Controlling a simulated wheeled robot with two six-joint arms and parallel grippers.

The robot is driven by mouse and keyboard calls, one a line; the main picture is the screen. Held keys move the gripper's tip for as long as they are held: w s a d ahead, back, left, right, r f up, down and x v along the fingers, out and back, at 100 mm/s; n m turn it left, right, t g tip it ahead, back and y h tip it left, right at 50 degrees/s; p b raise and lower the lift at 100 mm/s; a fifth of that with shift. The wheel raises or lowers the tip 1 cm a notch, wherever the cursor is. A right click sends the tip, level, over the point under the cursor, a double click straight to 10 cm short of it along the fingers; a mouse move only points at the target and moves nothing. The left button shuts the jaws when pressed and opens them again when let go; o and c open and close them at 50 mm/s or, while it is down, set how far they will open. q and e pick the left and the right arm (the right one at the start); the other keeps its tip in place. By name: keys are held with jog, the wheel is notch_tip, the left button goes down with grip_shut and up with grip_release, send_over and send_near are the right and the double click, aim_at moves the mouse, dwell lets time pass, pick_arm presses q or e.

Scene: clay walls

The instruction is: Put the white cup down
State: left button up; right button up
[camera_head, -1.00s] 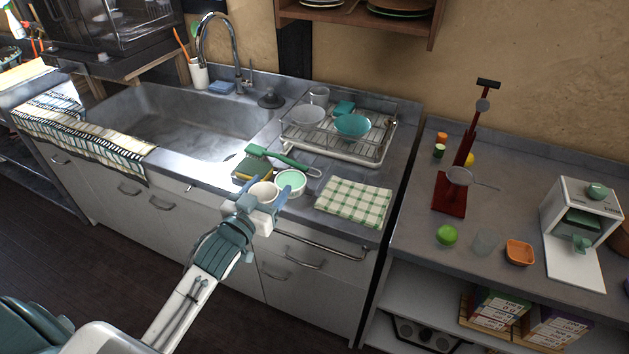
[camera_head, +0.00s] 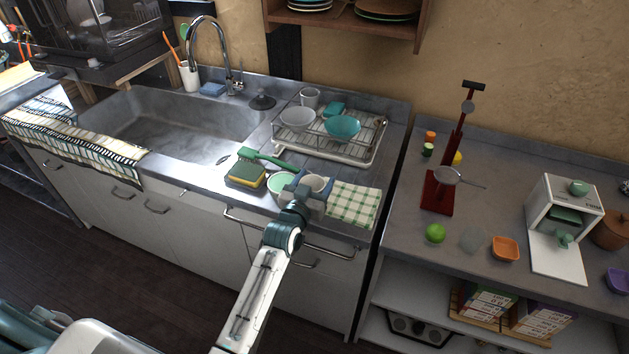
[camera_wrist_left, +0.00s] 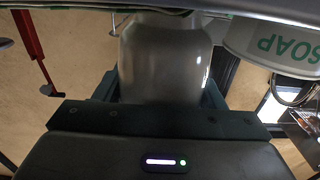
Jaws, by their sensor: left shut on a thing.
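My left gripper (camera_head: 307,192) is shut on the white cup (camera_head: 316,183), with its fingers on either side of it. The cup is upright, between the soap container and the checked cloth, at the counter's front. I cannot tell whether its base touches the counter. In the left wrist view the cup (camera_wrist_left: 165,62) fills the space between the fingers (camera_wrist_left: 160,95). The white soap container (camera_head: 280,183) with green contents stands just left of the cup; its "SOAP" lettering shows in the wrist view (camera_wrist_left: 285,48). My right gripper is out of view.
A green-checked cloth (camera_head: 352,204) lies right of the cup. The sink (camera_head: 180,125) is left. The right counter holds a red stand (camera_head: 437,195) and small items.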

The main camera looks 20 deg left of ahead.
pick_arm(q)
jog(key=shift+f, duration=0.2)
jog(key=shift+f, duration=0.1)
